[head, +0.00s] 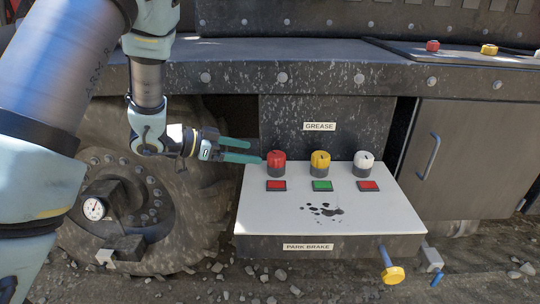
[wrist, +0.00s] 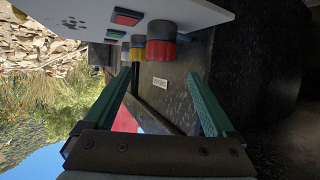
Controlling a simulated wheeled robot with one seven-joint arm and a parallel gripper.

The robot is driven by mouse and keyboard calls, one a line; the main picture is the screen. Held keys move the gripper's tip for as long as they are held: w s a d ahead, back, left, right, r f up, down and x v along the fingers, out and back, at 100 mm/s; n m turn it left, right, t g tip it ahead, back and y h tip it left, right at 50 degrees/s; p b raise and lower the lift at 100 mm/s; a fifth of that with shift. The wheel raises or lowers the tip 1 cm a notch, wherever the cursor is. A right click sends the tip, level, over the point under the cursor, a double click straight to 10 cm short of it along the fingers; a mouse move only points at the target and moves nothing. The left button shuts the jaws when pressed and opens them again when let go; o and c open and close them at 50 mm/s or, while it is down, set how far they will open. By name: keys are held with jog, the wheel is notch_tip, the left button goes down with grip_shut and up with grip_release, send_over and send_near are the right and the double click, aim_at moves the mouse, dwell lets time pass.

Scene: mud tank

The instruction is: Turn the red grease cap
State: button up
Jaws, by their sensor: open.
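The red grease cap (head: 276,158) stands upright at the left of a row on the white panel, below the GREASE label (head: 319,127). A yellow cap (head: 320,159) and a white cap (head: 363,159) stand to its right. My gripper (head: 243,151) is open, with its green fingers pointing right, just left of the red cap. In the wrist view the red cap (wrist: 161,42) appears upside down, ahead of the open fingers (wrist: 160,95) and apart from them. Nothing is seen between the fingers.
The white panel (head: 260,215) carries coloured square buttons and dark stains. A yellow knob (head: 393,275) sticks out below it. A large wheel (head: 130,195) with a gauge (head: 95,208) is behind my arm. A ledge (head: 300,65) runs above. A cabinet door with a handle (head: 428,157) is at right.

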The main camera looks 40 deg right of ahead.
aim_at(272, 155)
jog(key=p+x, duration=0.1)
jog(key=x, duration=0.8)
jog(key=c, duration=1.4)
